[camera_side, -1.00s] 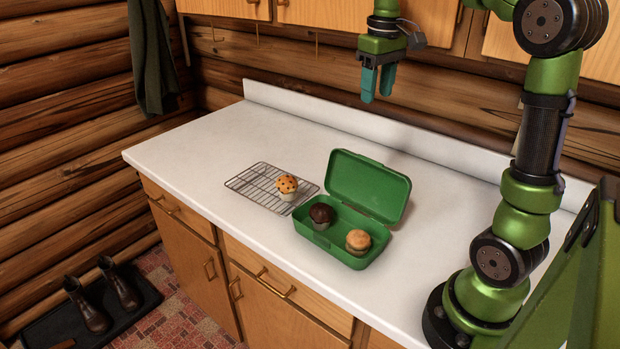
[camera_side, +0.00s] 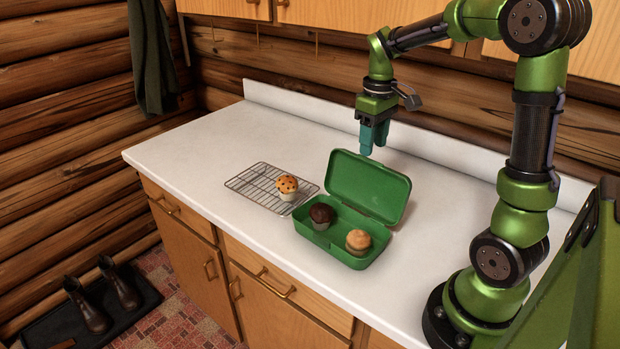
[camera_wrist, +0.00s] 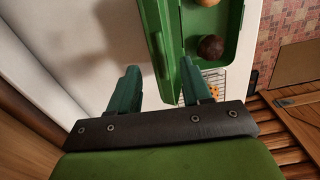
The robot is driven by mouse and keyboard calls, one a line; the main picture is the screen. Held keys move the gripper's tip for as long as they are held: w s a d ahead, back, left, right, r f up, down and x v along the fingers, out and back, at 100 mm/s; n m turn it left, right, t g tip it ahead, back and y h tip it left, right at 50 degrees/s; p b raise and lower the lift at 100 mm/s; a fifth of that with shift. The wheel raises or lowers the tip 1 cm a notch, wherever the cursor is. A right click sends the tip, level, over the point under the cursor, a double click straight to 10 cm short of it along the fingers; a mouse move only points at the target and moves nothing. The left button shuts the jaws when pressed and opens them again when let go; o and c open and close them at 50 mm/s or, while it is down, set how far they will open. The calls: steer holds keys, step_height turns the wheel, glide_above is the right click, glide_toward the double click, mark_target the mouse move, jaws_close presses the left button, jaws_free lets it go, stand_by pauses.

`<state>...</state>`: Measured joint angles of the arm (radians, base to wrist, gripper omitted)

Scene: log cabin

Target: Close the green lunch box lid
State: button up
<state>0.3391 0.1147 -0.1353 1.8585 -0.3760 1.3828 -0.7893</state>
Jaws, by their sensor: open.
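The green lunch box (camera_side: 320,237) stands open on the white counter, and its lid (camera_side: 368,187) is tilted up at the back. A dark chocolate muffin (camera_side: 321,216) and a small burger-like bun (camera_side: 358,242) sit in the box. My gripper (camera_side: 369,150) points down just above and behind the lid's top edge, apart from it as far as I can tell.
A wire cooling rack (camera_side: 255,185) with a speckled muffin (camera_side: 287,186) lies left of the box. The white counter (camera_side: 215,140) is clear at the left and back. A raised backsplash (camera_side: 440,150) and log wall stand behind.

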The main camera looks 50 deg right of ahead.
mark_target(371, 159)
steer(key=shift+f, duration=1.6)
jaws_close()
steer(key=shift+a+f, duration=0.15)
